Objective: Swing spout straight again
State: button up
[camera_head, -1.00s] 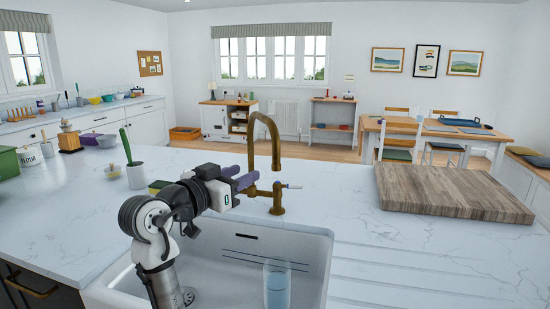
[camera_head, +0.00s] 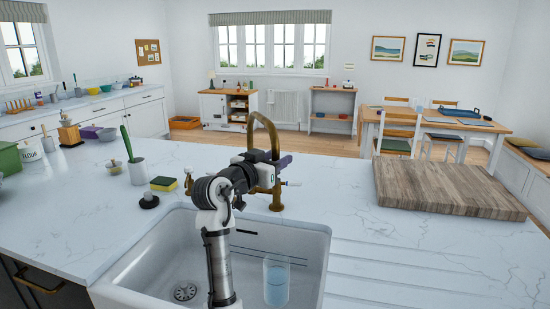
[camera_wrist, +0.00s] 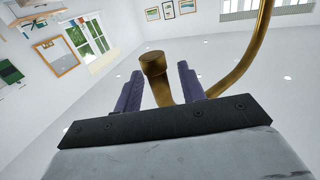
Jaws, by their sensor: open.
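The brass tap stands behind the sink, and its arched spout (camera_head: 262,117) curves over to the left in the head view. In the wrist view, which is upside down, the spout's free end (camera_wrist: 153,64) shows between the two purple fingers, and the arch's other leg rises at the right. My gripper (camera_wrist: 160,75) is open around the spout end, with a visible gap at the left finger; contact at the right one I cannot tell. In the head view my gripper (camera_head: 278,165) partly covers the tap's upright.
The white sink (camera_head: 150,270) lies below, with a glass of bluish liquid (camera_head: 276,282) at its right. A yellow sponge (camera_head: 163,184) and a black stopper (camera_head: 149,201) lie left of the tap. A wooden board (camera_head: 445,187) is on the right; the counter between is clear.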

grip_shut()
jog(key=shift+a, duration=0.15)
jog(key=a+m+g+h+b, duration=0.2)
jog(key=a+g+h, duration=0.1)
jog(key=a, duration=1.1)
jog(key=shift+a+r+m+b, duration=0.2)
jog(key=shift+m+b, duration=0.1)
jog(key=shift+m, duration=0.1)
jog(key=shift+w, duration=0.1)
jog(key=shift+d, duration=0.1)
